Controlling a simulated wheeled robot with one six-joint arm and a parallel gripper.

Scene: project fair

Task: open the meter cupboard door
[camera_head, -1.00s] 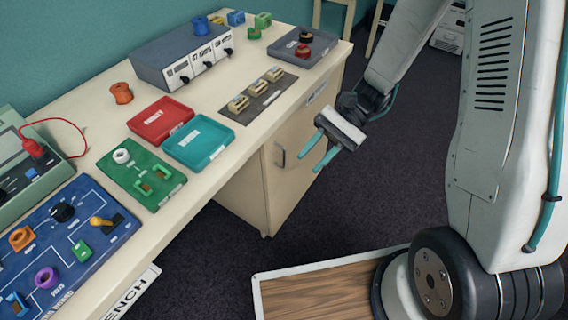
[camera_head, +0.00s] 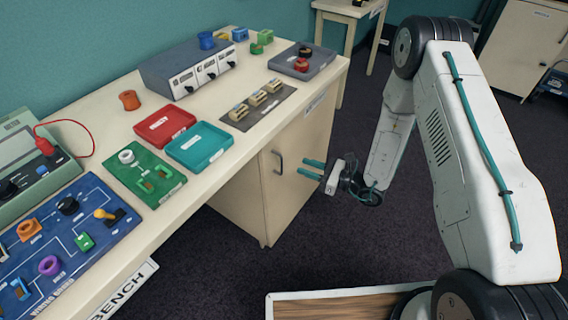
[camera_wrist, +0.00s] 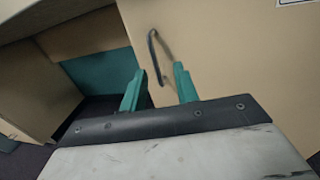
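The meter cupboard door (camera_head: 297,150) is the beige front under the right end of the bench, and it looks shut. Its dark bar handle (camera_head: 278,162) stands upright near the door's left edge. My gripper (camera_head: 312,169) is in front of the door, to the right of the handle, with its two teal fingers pointing at the door. The fingers are apart and empty. In the wrist view the handle (camera_wrist: 156,56) shows ahead, beyond and between the two fingertips (camera_wrist: 157,84). The gripper is not around the handle.
The bench top (camera_head: 118,91) carries a red tray (camera_head: 165,126), a teal tray (camera_head: 200,146), a grey instrument box (camera_head: 188,62) and a blue board (camera_head: 66,232). Dark carpet (camera_head: 345,243) before the door is clear. A wood-topped piece (camera_head: 340,308) is at the bottom.

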